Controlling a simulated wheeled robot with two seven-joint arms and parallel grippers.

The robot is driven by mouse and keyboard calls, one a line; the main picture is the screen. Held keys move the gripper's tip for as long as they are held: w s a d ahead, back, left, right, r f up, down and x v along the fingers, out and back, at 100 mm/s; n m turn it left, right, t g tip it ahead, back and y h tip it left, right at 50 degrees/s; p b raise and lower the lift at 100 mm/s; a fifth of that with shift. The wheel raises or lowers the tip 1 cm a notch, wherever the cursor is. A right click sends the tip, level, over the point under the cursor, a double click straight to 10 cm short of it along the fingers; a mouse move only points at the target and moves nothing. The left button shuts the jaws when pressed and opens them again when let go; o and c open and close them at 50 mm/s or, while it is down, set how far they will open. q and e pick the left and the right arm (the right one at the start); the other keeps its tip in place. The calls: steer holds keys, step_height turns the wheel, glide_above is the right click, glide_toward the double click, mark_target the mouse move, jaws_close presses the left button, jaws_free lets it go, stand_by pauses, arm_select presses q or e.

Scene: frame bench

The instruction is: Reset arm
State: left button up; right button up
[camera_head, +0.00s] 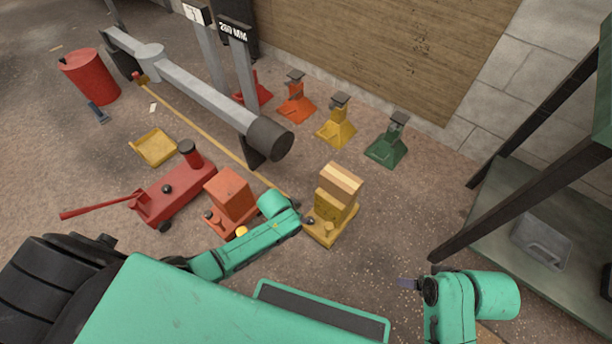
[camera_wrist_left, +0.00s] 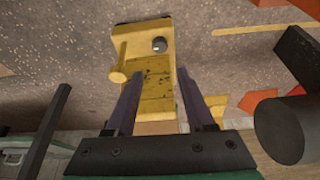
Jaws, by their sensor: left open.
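My left arm reaches in from the left in the head view, and its green wrist ends beside a yellow bottle-jack-like unit (camera_head: 325,230) with wooden blocks (camera_head: 342,178) on top. The left fingers cannot be made out there. In the left wrist view my left gripper (camera_wrist_left: 158,75) is open, its two dark fingers reaching over the yellow unit (camera_wrist_left: 150,45); whether they touch it I cannot tell. My right gripper (camera_head: 408,283) is low at the right in the head view, over bare floor; its small dark fingers are too small to judge.
An orange unit (camera_head: 229,194) and a red trolley jack (camera_head: 175,195) stand left of the yellow unit. A grey axle (camera_head: 200,88) lies behind, with several coloured stands (camera_head: 336,128) by the wall. A dark-framed bench (camera_head: 530,215) stands at right.

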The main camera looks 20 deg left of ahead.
arm_select(q)
steer(key=s+d+r, duration=0.3)
steer(key=s+r, duration=0.3)
steer(key=s+a+r+n+g, duration=0.2)
steer(key=s+a+r, duration=0.5)
steer(key=s+r, duration=0.3)
step_height(320, 180, down, 4)
steer(key=s+a+y+p, duration=0.1)
steer(key=s+a+p, duration=0.1)
steer(key=p, duration=1.5)
arm_select(e)
step_height(320, 180, down, 5)
steer(key=s+d+g+h, duration=0.1)
steer(key=s+d, duration=0.1)
steer(key=s, duration=0.1)
arm_select(q)
steer(key=s+a+g+p, duration=0.1)
steer(key=s+a+p, duration=0.4)
steer(key=s+p, duration=0.7)
steer(key=shift+s+r+y+p, duration=0.25)
steer(key=shift+s+y+p, duration=0.15)
steer(key=shift+s, duration=0.35)
arm_select(e)
steer(key=s+d, duration=0.2)
steer(key=s, duration=0.5)
steer(key=s+d, duration=0.3)
steer(key=s, duration=0.3)
steer(key=shift+s+r+g+h, duration=0.2)
steer(key=shift+s+g+h, duration=0.1)
steer(key=shift+s, duration=0.05)
